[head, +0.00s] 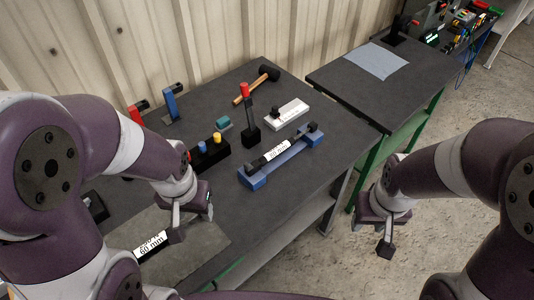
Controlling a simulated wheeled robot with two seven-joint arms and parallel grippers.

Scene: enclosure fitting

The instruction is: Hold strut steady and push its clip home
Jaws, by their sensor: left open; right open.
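A dark strut with a white printed label (277,151) lies along a blue holder (282,162) with raised end blocks, near the table's right side. I cannot make out which part is its clip. A second dark bar with a white "60 mm" label (150,246) lies at the front left, partly hidden by my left arm. My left gripper (193,224) is open and empty, just above and right of that labelled bar and well left of the blue holder. My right gripper (384,232) is open and empty, out over the floor right of the table.
A second table (365,90) stands at the back right.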

